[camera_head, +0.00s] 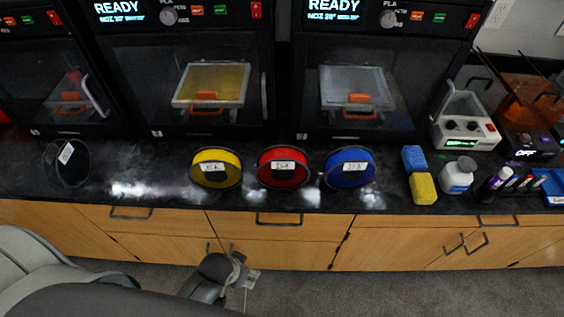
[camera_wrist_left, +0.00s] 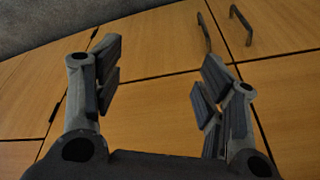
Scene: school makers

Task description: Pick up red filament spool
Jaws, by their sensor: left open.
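The red filament spool (camera_head: 283,177) stands on the black countertop in the head view, between the yellow spool (camera_head: 216,178) and the blue spool (camera_head: 348,178). It carries a white label. My left gripper (camera_head: 240,277) is low in front of the wooden cabinets, below the counter edge and apart from the spools. In the left wrist view its two fingers (camera_wrist_left: 155,90) are spread wide with nothing between them, facing cabinet doors. The red spool is not in the left wrist view. My right gripper is in neither view.
Black printers (camera_head: 190,113) stand along the back of the counter (camera_head: 115,185). A dark spool (camera_head: 66,163) is at the left. Blue and yellow blocks (camera_head: 423,188), a white bottle (camera_head: 457,176) and small tubes are at the right. Cabinet handles (camera_head: 278,220) stick out below.

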